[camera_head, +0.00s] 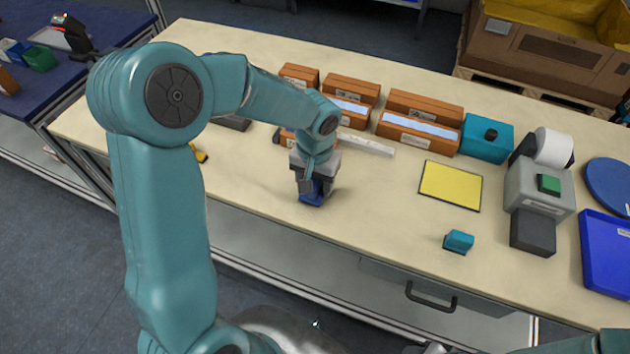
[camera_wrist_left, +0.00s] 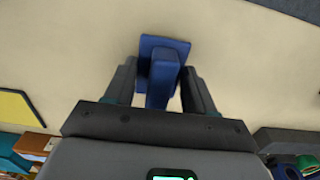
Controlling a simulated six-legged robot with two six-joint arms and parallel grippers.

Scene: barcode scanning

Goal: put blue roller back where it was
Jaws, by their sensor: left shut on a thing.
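The blue roller (camera_head: 312,194) is low over the front part of the cream table, under my left gripper (camera_head: 314,184). In the left wrist view the blue roller (camera_wrist_left: 163,62) shows as a flat blue block with a narrower blue part toward me. My left gripper (camera_wrist_left: 160,88) has a dark finger on each side of that narrower part and is shut on it. I cannot tell whether the roller touches the table. My right gripper is not in view; only a piece of my arm shows at the bottom right.
Orange-brown boxes (camera_head: 417,133) stand along the table's back. A yellow mat (camera_head: 450,187), a small teal block (camera_head: 458,240), a grey label printer (camera_head: 538,186) and a blue tray (camera_head: 610,255) are to the right. The table between gripper and yellow mat is clear.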

